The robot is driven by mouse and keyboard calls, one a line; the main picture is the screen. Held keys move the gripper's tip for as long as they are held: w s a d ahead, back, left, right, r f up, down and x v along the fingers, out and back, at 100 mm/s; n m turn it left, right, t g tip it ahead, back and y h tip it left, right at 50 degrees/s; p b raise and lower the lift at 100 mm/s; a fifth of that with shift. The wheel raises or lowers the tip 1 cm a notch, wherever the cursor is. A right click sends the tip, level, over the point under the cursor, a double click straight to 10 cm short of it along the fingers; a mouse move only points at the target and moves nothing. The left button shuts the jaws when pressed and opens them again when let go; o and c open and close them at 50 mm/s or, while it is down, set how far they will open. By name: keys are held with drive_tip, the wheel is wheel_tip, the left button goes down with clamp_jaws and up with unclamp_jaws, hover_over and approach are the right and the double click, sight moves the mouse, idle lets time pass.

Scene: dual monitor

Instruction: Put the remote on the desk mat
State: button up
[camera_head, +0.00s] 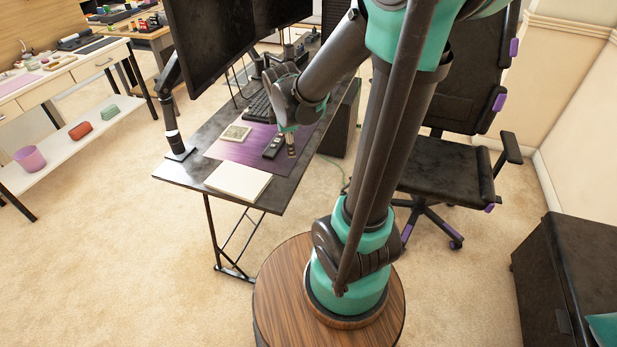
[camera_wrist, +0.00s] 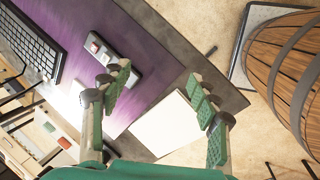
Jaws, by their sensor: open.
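The dark remote (camera_head: 274,146) lies on the purple desk mat (camera_head: 225,153), near the mat's right edge in the head view. The wrist view shows the remote (camera_wrist: 122,70) on the purple mat (camera_wrist: 95,28), partly hidden by a finger. My gripper (camera_head: 290,150) hangs over the desk just right of the remote in the head view. In the wrist view, my gripper (camera_wrist: 162,84) has its two fingers spread wide with nothing between them. Whether a finger touches the remote cannot be told.
A white pad (camera_head: 238,181) lies at the desk's near end. A small square item (camera_head: 235,133) lies on the mat. A keyboard (camera_head: 259,107) and monitors (camera_head: 215,45) stand beyond. An office chair (camera_head: 445,170) stands right of the desk (camera_head: 180,172).

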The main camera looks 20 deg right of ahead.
drive_tip(key=s+d+f+m+y, duration=0.1)
drive_tip(key=s+f+m, duration=0.3)
drive_tip(key=s+m, duration=1)
drive_tip(key=shift+d+f+m, duration=0.2)
drive_tip(key=shift+d+m, duration=0.35)
drive_tip(key=shift+m, duration=0.45)
